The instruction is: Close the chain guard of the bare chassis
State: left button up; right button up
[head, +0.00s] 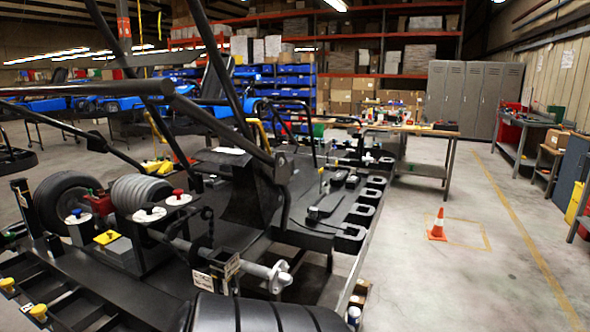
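A black kart chassis (120,275) without body panels fills the left and lower part of the head view, close to me. Black tubes (215,55) rise from it past the top edge. A silver axle end (270,274) sticks out towards the right. A ribbed grey cylinder (140,192) sits beside a black tyre (65,205). A dark upright panel (252,190) stands near the middle. I cannot tell which part is the chain guard or how it stands. Neither of my grippers shows in this view.
A tyre (265,315) lies at the bottom edge. An orange cone (438,226) stands on the open concrete floor to the right. A workbench (425,133) stands behind, with grey lockers (470,95) beyond it. Another bench (520,130) lines the right wall.

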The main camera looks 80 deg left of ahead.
aim_at(253, 199)
jog(key=i+j+u, duration=0.15)
jog(key=i+u, duration=0.5)
jog(key=u, duration=0.2)
jog(key=i+u, duration=0.45)
jog(key=i+l+u, duration=0.15)
jog(key=u, duration=0.25)
jog(key=i+u, duration=0.2)
jog(key=u, duration=0.25)
jog(key=i+u, duration=0.2)
jog(key=u, duration=0.2)
jog(key=i+u, duration=0.2)
jog(key=u, duration=0.25)
jog(key=i+l+u, duration=0.2)
jog(key=u, duration=0.2)
